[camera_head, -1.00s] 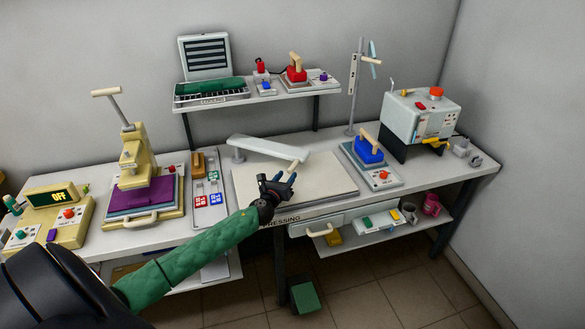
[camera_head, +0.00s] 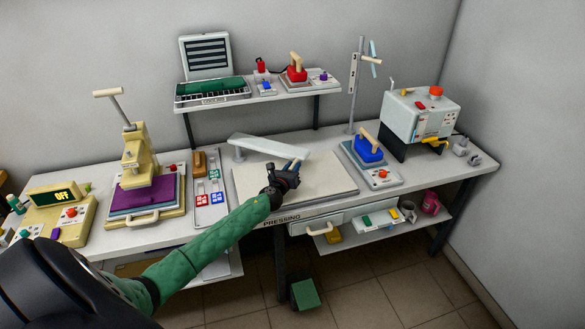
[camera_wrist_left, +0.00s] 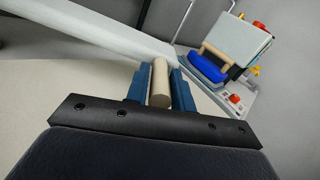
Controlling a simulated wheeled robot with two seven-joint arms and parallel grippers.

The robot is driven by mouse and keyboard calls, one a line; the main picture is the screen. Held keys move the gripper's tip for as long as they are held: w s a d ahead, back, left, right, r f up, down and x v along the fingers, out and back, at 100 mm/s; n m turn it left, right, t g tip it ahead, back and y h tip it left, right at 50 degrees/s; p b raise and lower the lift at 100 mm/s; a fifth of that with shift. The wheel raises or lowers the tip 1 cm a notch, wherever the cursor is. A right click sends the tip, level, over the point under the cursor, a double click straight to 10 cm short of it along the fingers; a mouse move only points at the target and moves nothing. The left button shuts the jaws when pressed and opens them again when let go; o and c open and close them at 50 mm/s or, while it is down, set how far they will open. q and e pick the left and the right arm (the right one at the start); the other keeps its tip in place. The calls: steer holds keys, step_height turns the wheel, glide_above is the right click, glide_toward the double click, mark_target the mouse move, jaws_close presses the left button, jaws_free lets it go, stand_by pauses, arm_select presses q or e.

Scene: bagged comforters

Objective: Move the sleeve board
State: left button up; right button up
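The sleeve board (camera_head: 268,146) is a long, pale, narrow board raised on a small stand over the cream pressing pad (camera_head: 330,182). It also shows in the left wrist view (camera_wrist_left: 85,32), crossing the upper left. A short wooden handle (camera_wrist_left: 160,82) sticks out from its near end. My left gripper (camera_head: 292,166) is at this end, and its blue fingers lie close against both sides of the handle in the left wrist view (camera_wrist_left: 160,88). It appears shut on the handle. My right gripper is not in view.
A blue iron (camera_head: 369,148) on a grey base stands right of the pad. A shelf (camera_head: 262,94) with devices is behind. A thin pole (camera_head: 353,95) rises at the back.

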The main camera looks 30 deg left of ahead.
arm_select(q)
jaws_close()
